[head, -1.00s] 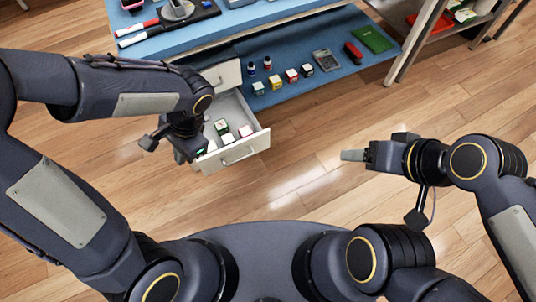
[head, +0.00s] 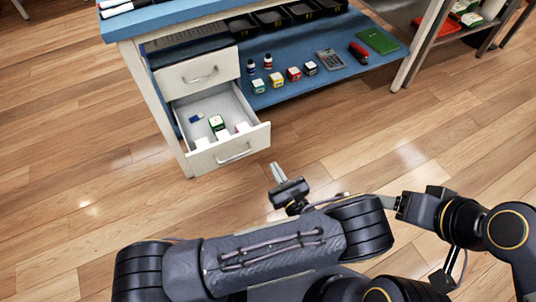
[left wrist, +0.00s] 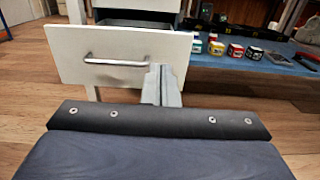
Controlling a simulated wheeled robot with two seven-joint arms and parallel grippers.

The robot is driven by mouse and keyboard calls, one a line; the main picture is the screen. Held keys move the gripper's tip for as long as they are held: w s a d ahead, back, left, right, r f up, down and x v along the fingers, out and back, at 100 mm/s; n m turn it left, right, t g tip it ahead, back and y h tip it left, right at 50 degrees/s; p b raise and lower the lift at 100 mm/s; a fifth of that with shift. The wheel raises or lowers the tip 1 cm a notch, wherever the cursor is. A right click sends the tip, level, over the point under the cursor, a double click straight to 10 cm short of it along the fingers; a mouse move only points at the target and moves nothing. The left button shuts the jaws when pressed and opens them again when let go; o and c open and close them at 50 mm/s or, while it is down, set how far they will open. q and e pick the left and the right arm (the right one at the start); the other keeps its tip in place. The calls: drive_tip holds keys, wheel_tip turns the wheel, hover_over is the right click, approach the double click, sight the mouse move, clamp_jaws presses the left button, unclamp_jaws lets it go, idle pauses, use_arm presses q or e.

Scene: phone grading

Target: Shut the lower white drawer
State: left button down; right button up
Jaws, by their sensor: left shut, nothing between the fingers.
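The lower white drawer (head: 232,155) is pulled out from the cabinet below the blue bench. Its inside holds several small boxes, one green and white (head: 217,123), and a blue item (head: 196,118). My left gripper (head: 277,170) is shut and empty, just in front of the drawer's right front corner. In the left wrist view the gripper (left wrist: 160,85) overlaps the right part of the drawer front (left wrist: 115,68), beside its metal handle (left wrist: 117,62); I cannot tell if it touches. My right gripper (head: 390,202) is low at the right, away from the drawer; its finger opening is not clear.
The upper white drawer (head: 198,72) is shut. A blue shelf (head: 300,92) to the right carries small boxes, bottles, a calculator (head: 329,59), a red stapler (head: 358,53) and a green book (head: 378,40). The wooden floor before the drawer is clear.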

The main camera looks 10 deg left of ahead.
sight(252, 132)
use_arm(q)
drive_tip(key=b+x, duration=0.3)
drive_tip(key=x, duration=1)
drive_tip(key=shift+a, duration=0.2)
drive_tip(key=shift+w, duration=0.15)
use_arm(e)
wheel_tip(252, 132, down, 3)
drive_tip(key=shift+f, duration=0.2)
use_arm(q)
drive_tip(key=shift+w+a+r, duration=0.1)
drive_tip(key=shift+w+a, duration=0.25)
drive_tip(key=shift+w, duration=0.05)
drive_tip(key=b+x, duration=0.2)
drive_tip(key=x, duration=1.8)
drive_tip(key=shift+w+a+b, duration=0.25)
drive_tip(key=shift+b, duration=0.05)
use_arm(e)
drive_tip(key=x, duration=0.3)
drive_tip(key=shift+w+a+r, duration=0.1)
drive_tip(key=shift+w+a, duration=0.05)
drive_tip(key=shift+w, duration=0.1)
